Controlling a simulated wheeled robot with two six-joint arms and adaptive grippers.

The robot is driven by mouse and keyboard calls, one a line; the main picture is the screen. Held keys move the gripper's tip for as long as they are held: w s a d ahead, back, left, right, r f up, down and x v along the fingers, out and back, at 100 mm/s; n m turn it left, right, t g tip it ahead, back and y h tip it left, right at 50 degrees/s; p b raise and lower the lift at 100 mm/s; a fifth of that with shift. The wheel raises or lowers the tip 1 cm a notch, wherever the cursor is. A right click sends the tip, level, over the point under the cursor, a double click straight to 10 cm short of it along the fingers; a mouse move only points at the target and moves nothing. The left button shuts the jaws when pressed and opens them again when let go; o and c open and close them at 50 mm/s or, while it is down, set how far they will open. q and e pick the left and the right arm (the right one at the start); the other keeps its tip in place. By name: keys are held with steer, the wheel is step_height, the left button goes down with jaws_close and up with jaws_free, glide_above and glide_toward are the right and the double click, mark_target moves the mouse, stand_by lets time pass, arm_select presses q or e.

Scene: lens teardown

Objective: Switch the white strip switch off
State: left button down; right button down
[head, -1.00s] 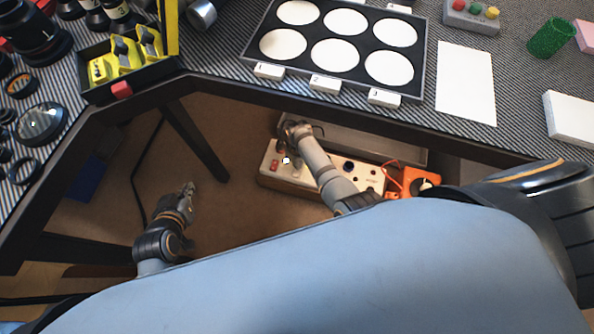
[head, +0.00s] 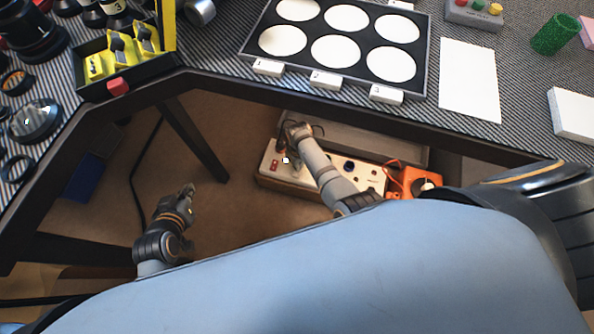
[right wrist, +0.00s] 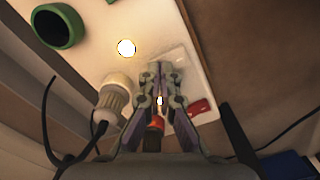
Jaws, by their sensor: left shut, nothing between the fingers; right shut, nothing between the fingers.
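The white power strip (head: 345,168) lies low under the table. Its red switch (head: 274,165) is at the strip's left end. In the right wrist view the red switch (right wrist: 203,108) lies just right of the fingers and is partly hidden by them. Which way it is tipped cannot be told. My right gripper (head: 286,153) is shut and empty over the strip's left end. Its closed fingertips (right wrist: 158,72) show over the white surface; contact cannot be told. My left gripper (head: 191,190) is shut and empty, low over the floor, left of the strip.
A pale plug (right wrist: 115,93) with a dark cord sits beside the right fingers. A green ring (right wrist: 58,26) and a bright round spot (right wrist: 126,48) lie beyond. An orange device (head: 415,183) is at the strip's right end. The table edge (head: 310,107) runs above; a table leg (head: 195,140) stands left.

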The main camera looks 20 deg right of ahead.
step_height(320, 180, up, 7)
steer(key=p, duration=0.8)
steer(key=shift+f, duration=0.1)
stand_by(0.4)
